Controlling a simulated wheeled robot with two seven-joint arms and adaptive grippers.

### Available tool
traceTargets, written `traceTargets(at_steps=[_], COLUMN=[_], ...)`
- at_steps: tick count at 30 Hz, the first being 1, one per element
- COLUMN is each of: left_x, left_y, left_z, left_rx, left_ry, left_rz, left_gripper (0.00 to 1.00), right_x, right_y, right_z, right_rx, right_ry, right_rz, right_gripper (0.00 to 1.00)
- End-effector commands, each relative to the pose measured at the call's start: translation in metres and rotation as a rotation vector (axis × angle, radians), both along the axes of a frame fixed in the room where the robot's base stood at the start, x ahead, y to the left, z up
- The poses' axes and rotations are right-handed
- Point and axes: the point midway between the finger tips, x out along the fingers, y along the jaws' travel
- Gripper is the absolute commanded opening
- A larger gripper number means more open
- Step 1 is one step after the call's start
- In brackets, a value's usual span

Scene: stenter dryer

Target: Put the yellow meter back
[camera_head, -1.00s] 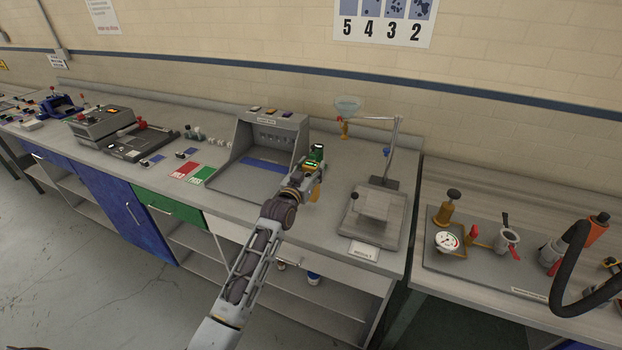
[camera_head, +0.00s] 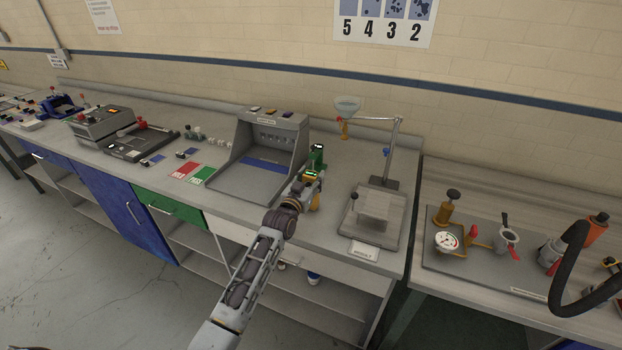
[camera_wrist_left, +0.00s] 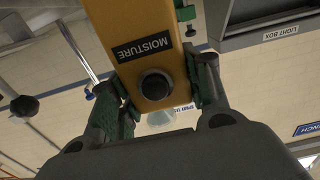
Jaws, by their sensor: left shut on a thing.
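The yellow meter (camera_wrist_left: 133,30), with a black "MOISTURE" label and a dark round knob, is between the fingers of my left gripper (camera_wrist_left: 155,92) in the left wrist view. The fingers are shut on its sides. In the head view my left gripper (camera_head: 311,181) is over the bench, right of the grey light box (camera_head: 262,150). Only a small yellow part of the meter (camera_head: 316,200) shows there; my gripper hides much of it. I cannot tell whether the meter touches the bench. My right gripper is not in view.
A green item (camera_head: 317,155) is just beyond my gripper. A grey plate stand with a glass funnel (camera_head: 347,105) is to the right, behind a white label (camera_head: 364,251). A gauge (camera_head: 446,241) sits on the right bench.

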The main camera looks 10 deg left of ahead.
Motion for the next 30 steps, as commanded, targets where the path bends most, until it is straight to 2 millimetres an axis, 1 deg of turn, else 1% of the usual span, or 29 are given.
traceTargets(at_steps=[7, 8, 12, 22, 26, 30], left_x=[0.0002, 0.0001, 0.0001, 0.0001, 0.0001, -0.0051], left_y=[0.0001, 0.0, 0.0001, 0.0001, 0.0001, 0.0013], left_z=[-0.0025, -0.0027, -0.0026, -0.0022, 0.0011, -0.0004], left_rx=[0.0, 0.0, -0.001, -0.001, -0.001, -0.001], left_ry=[-0.001, 0.0, 0.0, 0.0, 0.0, 0.001], left_rz=[0.0, 0.0, 0.0, 0.0, 0.0, 0.0], left_gripper=[0.06, 0.51, 0.69, 0.69, 0.69, 0.69], right_x=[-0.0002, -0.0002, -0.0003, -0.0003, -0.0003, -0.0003], right_y=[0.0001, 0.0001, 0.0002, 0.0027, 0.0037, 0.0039], right_z=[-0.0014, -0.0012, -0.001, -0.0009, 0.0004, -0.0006], right_rx=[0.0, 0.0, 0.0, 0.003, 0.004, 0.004], right_ry=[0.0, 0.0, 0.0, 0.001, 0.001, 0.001], right_rz=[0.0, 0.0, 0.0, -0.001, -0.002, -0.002], right_gripper=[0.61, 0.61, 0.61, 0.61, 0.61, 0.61])
